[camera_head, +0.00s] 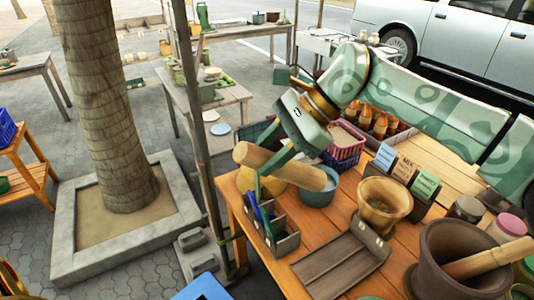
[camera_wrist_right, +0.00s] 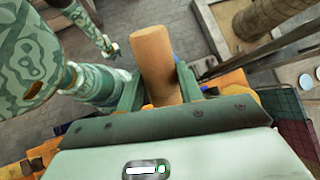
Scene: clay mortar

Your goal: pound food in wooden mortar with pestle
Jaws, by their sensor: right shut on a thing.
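My right gripper (camera_head: 266,172) is shut on a thick light-wood pestle (camera_head: 305,175), held tilted above the table's left end. The pestle (camera_wrist_right: 157,60) also shows between the fingers in the right wrist view. A light-wood mortar (camera_head: 372,215) stands upright on the table, right of the held pestle and apart from it. A larger dark brown mortar (camera_head: 440,280) stands at the right front with another wooden pestle (camera_head: 490,260) leaning in it. In the wrist view a patterned arm, seemingly my left, ends in a small gripper (camera_wrist_right: 110,48); its jaws are too small to read.
A pole (camera_head: 205,165) and tree trunk (camera_head: 105,100) stand left.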

